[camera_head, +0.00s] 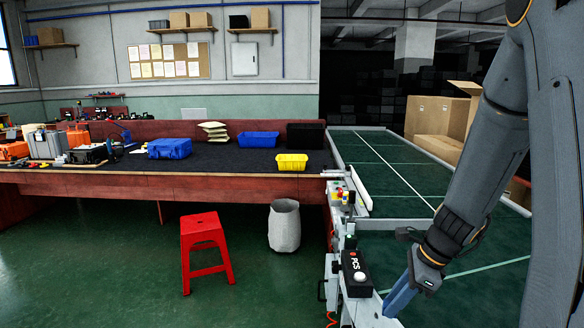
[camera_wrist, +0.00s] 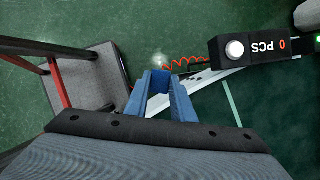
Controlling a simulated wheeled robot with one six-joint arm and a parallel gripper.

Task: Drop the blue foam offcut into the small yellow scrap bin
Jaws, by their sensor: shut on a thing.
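My gripper (camera_head: 394,302) hangs at the lower right of the head view, its blue-grey fingers pointing down and left beside the conveyor's near rail. In the wrist view, my gripper (camera_wrist: 160,88) is shut on the small dark blue foam offcut (camera_wrist: 159,81), which sits between the fingertips. In the head view I cannot tell the offcut apart from the fingers. The small yellow scrap bin (camera_head: 291,166) stands on the dark bench top near its front edge, left of the conveyor and far from my gripper.
A blue bin (camera_head: 258,139) and a black bin (camera_head: 306,135) stand behind the yellow one. The counter box (camera_head: 356,274) is on the rail close to my gripper. The green conveyor (camera_head: 390,175) looks empty. A red stool (camera_head: 205,245) and a grey waste bin (camera_head: 284,226) stand on the floor.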

